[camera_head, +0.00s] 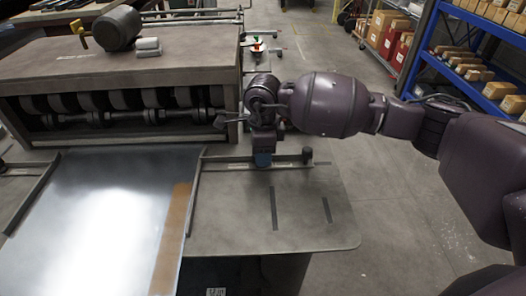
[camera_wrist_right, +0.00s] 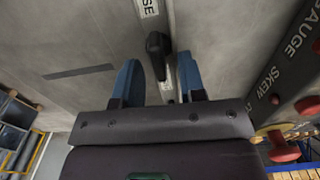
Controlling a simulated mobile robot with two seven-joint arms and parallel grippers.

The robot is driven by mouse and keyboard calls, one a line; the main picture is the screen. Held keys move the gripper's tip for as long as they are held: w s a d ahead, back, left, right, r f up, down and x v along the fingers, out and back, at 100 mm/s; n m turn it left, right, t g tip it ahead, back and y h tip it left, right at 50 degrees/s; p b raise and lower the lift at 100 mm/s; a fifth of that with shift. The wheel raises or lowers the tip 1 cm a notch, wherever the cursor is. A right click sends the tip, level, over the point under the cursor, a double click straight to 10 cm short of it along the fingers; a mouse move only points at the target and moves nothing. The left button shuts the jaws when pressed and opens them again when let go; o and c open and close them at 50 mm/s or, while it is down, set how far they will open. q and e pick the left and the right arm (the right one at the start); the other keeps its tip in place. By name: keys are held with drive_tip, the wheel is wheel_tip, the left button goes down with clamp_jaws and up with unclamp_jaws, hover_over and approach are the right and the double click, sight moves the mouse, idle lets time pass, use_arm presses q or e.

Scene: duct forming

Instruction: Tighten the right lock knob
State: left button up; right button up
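In the right wrist view a black knob (camera_wrist_right: 157,46) stands on a metal bar (camera_wrist_right: 178,45) with a lettered label. My right gripper (camera_wrist_right: 160,80) is open, its two blue fingers pointing toward the bar. The knob shows in the gap between the fingers, nearer the left one; I cannot tell whether either touches it. In the head view my right gripper (camera_head: 263,158) is over the bar (camera_head: 232,164) on the table, right of the metal sheet, and hides what lies behind it. My left gripper is not in view.
A machine with rollers (camera_head: 120,108) stands behind the shiny metal sheet (camera_head: 100,215). A side guide (camera_head: 193,196) runs along the sheet's right edge. Red knobs (camera_wrist_right: 283,149) sit by a panel lettered SKEW and GAUGE (camera_wrist_right: 285,65). The table's front right (camera_head: 300,225) is clear.

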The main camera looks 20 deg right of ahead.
clamp_jaws()
